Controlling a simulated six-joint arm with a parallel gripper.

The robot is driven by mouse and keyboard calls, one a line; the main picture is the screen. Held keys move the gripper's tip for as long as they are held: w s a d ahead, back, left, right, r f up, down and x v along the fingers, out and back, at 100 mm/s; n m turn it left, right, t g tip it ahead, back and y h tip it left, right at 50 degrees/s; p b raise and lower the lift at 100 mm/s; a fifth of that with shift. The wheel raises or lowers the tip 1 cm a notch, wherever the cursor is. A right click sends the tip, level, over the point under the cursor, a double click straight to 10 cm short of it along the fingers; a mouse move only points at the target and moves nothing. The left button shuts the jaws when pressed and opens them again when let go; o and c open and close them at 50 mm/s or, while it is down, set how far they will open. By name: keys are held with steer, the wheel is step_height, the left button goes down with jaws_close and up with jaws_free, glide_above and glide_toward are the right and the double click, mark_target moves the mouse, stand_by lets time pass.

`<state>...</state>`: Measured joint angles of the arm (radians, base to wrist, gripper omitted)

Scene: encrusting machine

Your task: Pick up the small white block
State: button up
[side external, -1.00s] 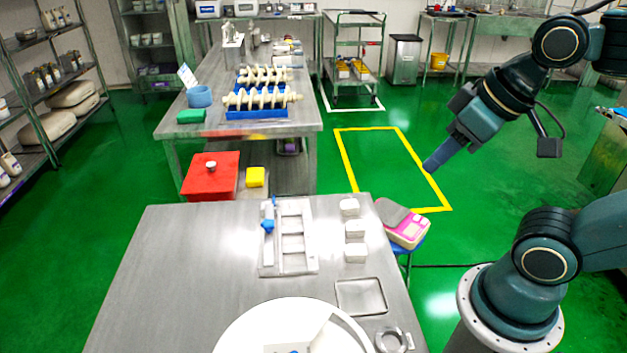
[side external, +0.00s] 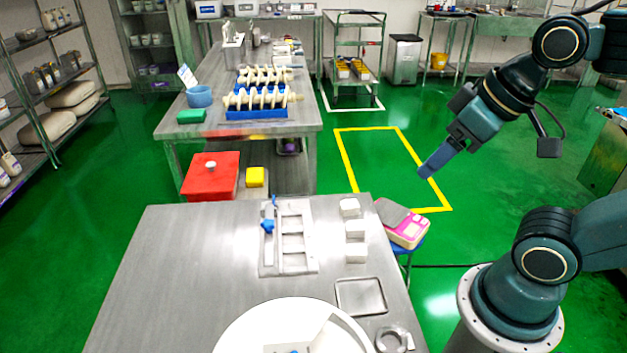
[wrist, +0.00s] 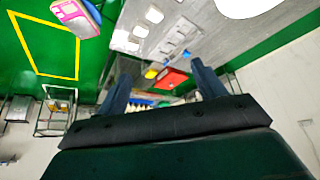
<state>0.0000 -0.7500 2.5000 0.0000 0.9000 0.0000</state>
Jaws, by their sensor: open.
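Three small white blocks stand in a row on the steel table, a far one (side external: 349,207), a middle one (side external: 355,229) and a near one (side external: 355,253). I cannot tell which one the task means. White blocks also show near the top of the wrist view (wrist: 153,14). My gripper (side external: 426,172) hangs in the air to the right of the blocks and above them, clear of the table. In the wrist view its two fingers (wrist: 161,64) are spread apart with nothing between them.
A white tray with slots (side external: 267,258) and a blue piece (side external: 268,225) lies left of the blocks. A pink and white scale (side external: 407,232) stands to their right. A shallow metal tray (side external: 361,296), a metal ring (side external: 391,340) and a white round bowl (side external: 240,330) are nearer.

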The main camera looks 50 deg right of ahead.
steer(key=m+g, duration=0.6)
steer(key=m, duration=0.3)
glide_above(355, 225)
step_height(355, 225, down, 17)
steer(key=shift+f, duration=0.15)
steer(key=shift+f, duration=4.3)
steer(key=shift+f, duration=2.55)
